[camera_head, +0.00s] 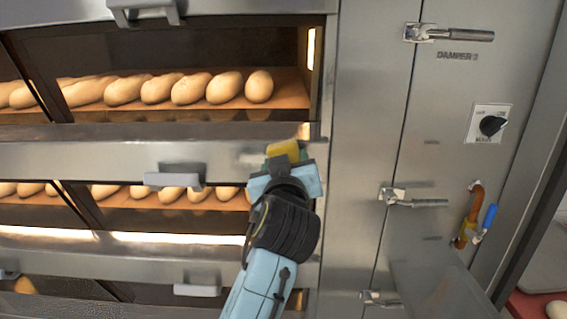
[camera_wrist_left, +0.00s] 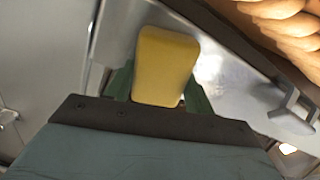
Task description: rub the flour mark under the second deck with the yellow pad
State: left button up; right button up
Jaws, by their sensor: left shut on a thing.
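The yellow pad (camera_head: 283,149) is in my left gripper (camera_head: 286,165), which is shut on it. The pad is at the right end of the steel strip (camera_head: 100,157) between two decks of loaves. In the left wrist view the pad (camera_wrist_left: 166,65) stands out between the green fingers, over the steel face. A pale smear (camera_head: 252,158) shows on the steel just left of the pad, and a pale patch shows beside it in the wrist view (camera_wrist_left: 212,66). I cannot tell flour from glare there, nor whether the pad touches the steel. My right gripper is not in view.
A grey handle (camera_head: 174,181) juts from the strip to the left of my gripper. Loaves (camera_head: 190,88) fill the deck above. At the right are steel door panels with a damper handle (camera_head: 450,34), a dial (camera_head: 489,124) and a blue-handled valve (camera_head: 487,220).

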aim_at(231, 156)
pick_arm(q)
jog(key=shift+a+r+p, duration=0.1)
jog(key=shift+a+p, duration=1.5)
jog(key=shift+a, duration=1.75)
jog(key=shift+a+p, duration=1.1)
jog(key=shift+a, duration=1.15)
jog(key=shift+d, duration=0.1)
jog(key=shift+s, duration=0.3)
jog(key=shift+s+p, duration=0.7)
jog(key=shift+s, duration=2.05)
